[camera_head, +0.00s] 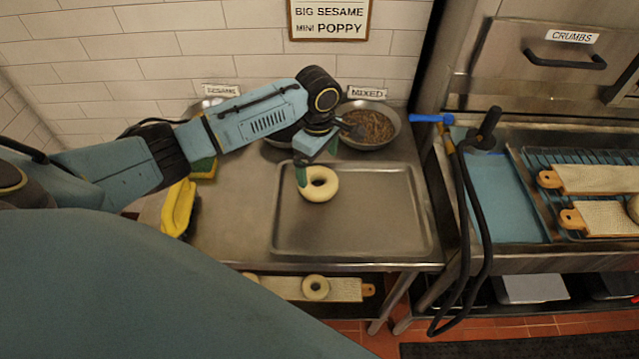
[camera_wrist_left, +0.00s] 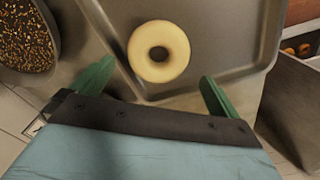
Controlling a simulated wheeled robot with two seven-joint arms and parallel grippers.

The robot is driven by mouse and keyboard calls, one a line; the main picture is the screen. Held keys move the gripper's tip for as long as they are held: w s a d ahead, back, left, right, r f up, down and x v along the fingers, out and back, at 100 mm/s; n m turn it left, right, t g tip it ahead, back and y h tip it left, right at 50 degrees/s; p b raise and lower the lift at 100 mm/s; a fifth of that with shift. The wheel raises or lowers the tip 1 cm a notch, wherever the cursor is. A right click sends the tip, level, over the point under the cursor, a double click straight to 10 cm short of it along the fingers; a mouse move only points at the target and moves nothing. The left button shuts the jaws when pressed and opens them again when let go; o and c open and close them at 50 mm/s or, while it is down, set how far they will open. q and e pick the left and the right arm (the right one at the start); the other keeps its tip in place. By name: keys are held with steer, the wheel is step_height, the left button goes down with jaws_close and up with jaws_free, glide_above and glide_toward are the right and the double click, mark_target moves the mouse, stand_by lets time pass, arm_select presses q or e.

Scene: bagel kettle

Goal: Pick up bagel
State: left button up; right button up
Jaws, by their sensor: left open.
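A pale, round bagel (camera_head: 320,185) with a hole in its middle lies on the metal tray (camera_head: 390,235) near the tray's back left corner. It also shows in the left wrist view (camera_wrist_left: 176,66), flat on the tray (camera_wrist_left: 225,30). My left gripper (camera_head: 316,172) comes in from the left and points down at the bagel's back left side. In the left wrist view the two green fingers (camera_wrist_left: 152,90) are spread wide, with the bagel beyond and between their tips and nothing held. Whether a finger touches the bagel cannot be told. My right gripper is not in view.
A bowl of mixed seeds (camera_head: 368,127) stands behind the tray. A yellow object (camera_head: 178,207) lies at the table's left edge. A hose (camera_head: 470,210) hangs right of the table. The tray's right side is clear.

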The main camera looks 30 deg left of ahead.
mark_target(318, 177)
arm_select(q)
steer(key=shift+w+a+f+b, duration=0.1)
steer(key=shift+f+b, duration=0.25)
steer(key=shift+f, duration=2.8)
steer(key=shift+c, duration=0.3)
steer(key=c, duration=0.6)
steer(key=shift+r+p, duration=0.6)
steer(key=shift+r, duration=4.5)
